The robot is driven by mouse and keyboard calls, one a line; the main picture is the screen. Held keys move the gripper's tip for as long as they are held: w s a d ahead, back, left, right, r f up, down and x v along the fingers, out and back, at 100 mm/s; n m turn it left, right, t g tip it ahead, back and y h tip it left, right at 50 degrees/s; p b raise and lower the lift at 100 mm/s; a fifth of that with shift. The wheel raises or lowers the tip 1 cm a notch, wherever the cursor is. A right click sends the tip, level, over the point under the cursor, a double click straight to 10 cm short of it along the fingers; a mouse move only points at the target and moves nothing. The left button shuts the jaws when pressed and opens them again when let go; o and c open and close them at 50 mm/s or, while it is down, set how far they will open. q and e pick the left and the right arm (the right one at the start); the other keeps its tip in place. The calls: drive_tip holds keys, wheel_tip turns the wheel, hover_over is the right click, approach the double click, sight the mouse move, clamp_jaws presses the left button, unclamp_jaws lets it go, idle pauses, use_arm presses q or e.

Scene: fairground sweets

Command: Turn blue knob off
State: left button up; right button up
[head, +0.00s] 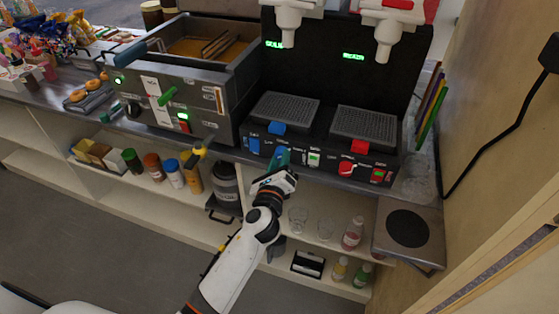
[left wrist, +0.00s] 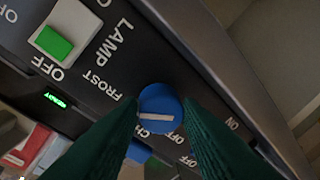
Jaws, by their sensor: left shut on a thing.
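The blue knob (left wrist: 161,103) is round with a white pointer bar on its face. In the left wrist view it sits on the dark panel between my two dark green fingertips, and the bar lies almost level across the picture. Partly hidden labels, including OFF and ON, surround it. My left gripper (head: 281,157) reaches the front panel of the black machine and is shut on the knob. My right gripper is not in view.
A white switch with a green rocker (head: 314,158) and a red knob (head: 347,168) sit right of the gripper on the same panel. A blue switch (head: 254,145) is left of it. A fryer (head: 165,100) stands left. Shelves with bottles and glasses lie below.

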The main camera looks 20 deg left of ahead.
use_arm(q)
drive_tip(key=n+p, duration=0.1)
drive_tip(key=n, duration=0.1)
drive_tip(key=n+p, duration=0.1)
drive_tip(key=n, duration=0.1)
drive_tip(key=n+g, duration=0.1)
drive_tip(key=n, duration=0.1)
drive_tip(key=shift+r+p, duration=0.25)
drive_tip(key=shift+p, duration=0.15)
drive_tip(key=n+h+p, duration=0.1)
drive_tip(key=n, duration=0.2)
drive_tip(key=shift+a+n+p, duration=0.1)
drive_tip(key=shift+n+p, duration=0.2)
drive_tip(key=shift+p, duration=0.05)
drive_tip(key=n+p, duration=0.1)
drive_tip(key=n, duration=0.2)
drive_tip(key=shift+a+r+g+h+p, duration=0.1)
drive_tip(key=shift+g+h+p, duration=0.2)
drive_tip(key=shift+h+p, duration=0.1)
drive_tip(key=n+p, duration=0.2)
drive_tip(key=n, duration=0.2)
drive_tip(key=shift+h, duration=0.4)
drive_tip(key=shift+a+n+h+p, duration=0.15)
drive_tip(key=shift+n+h+p, duration=0.45)
drive_tip(key=shift+n, duration=1.4)
drive_tip(key=o, duration=1)
